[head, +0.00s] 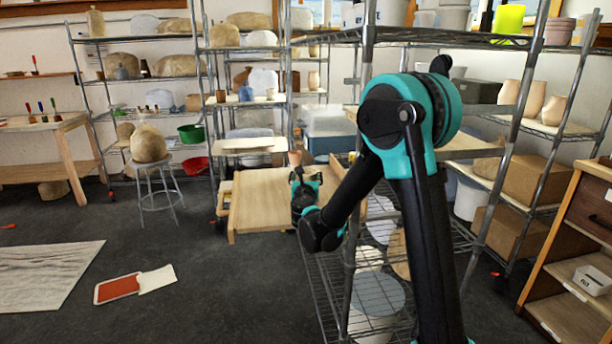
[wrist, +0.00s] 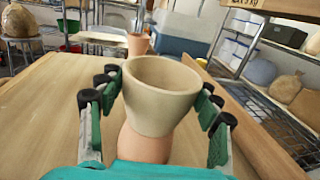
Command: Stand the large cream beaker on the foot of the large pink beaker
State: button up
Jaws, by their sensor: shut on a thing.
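The large cream beaker (wrist: 160,98) is upright, mouth up, between the fingers of my gripper (wrist: 157,88) in the wrist view. The gripper is shut on it. A pink beaker (wrist: 143,147) is directly below the cream one, and its upper part is hidden behind it. I cannot tell whether the two touch. In the head view my gripper (head: 306,187) is low over the wooden table, and the cream beaker cannot be made out.
A smaller pinkish pot (wrist: 138,45) stands farther back on the wooden table (wrist: 50,110). A wire shelf (wrist: 270,110) runs close along the right side. Bare table top lies to the left. A stool (head: 158,190) with a wrapped lump stands left of the table in the head view.

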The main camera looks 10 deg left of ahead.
jog(key=o, duration=1.4)
jog(key=shift+c, duration=0.2)
jog(key=shift+s, duration=0.1)
